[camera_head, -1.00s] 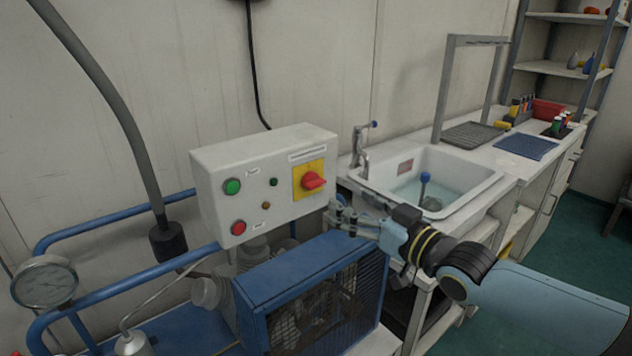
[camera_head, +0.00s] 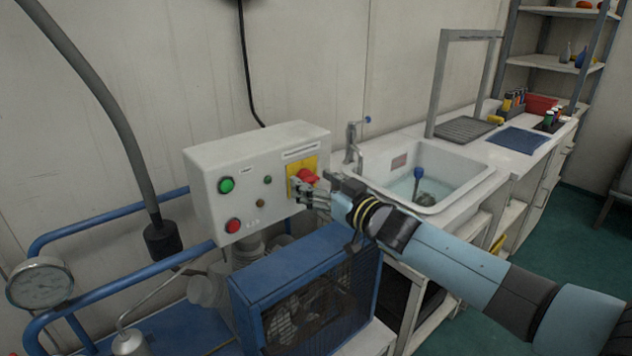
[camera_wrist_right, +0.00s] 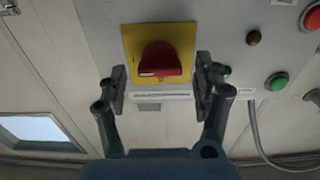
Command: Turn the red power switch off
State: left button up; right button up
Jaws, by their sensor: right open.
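The red power switch (camera_head: 308,176) is a rotary knob on a yellow plate (camera_head: 293,170) at the right of the white control box (camera_head: 215,162). My right gripper (camera_head: 300,190) is at the switch and partly covers it and its plate in the head view. In the right wrist view the red switch (camera_wrist_right: 160,60) shows on the yellow plate (camera_wrist_right: 184,32). The open fingers of my right gripper (camera_wrist_right: 160,85) stand on either side of the knob's lower end, with gaps to it. My left gripper is not in view.
The box also has a green button (camera_head: 226,185), a red button (camera_head: 233,225) and small lamps. A blue compressor housing (camera_head: 300,262) stands below the box. A sink (camera_head: 470,165) and bench are to the right. A pressure gauge (camera_head: 40,284) is at the left.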

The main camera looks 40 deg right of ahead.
jog(key=c, duration=1.2)
jog(key=shift+n, duration=0.3)
jog(key=n, duration=0.3)
jog(key=shift+f+n+b, duration=0.1)
jog(key=shift+n+b, duration=0.2)
jog(key=shift+b, duration=0.05)
jog(key=n+b, duration=0.1)
jog(key=n, duration=0.3)
jog(key=shift+a+n, duration=0.1)
jog(key=shift+n, duration=0.2)
jog(key=n+b, duration=0.2)
jog(key=n, duration=0.7)
jog(key=shift+a+f, duration=0.1)
jog(key=shift+f, duration=0.05)
jog(key=shift+o, duration=0.2)
jog(key=shift+n, duration=0.3)
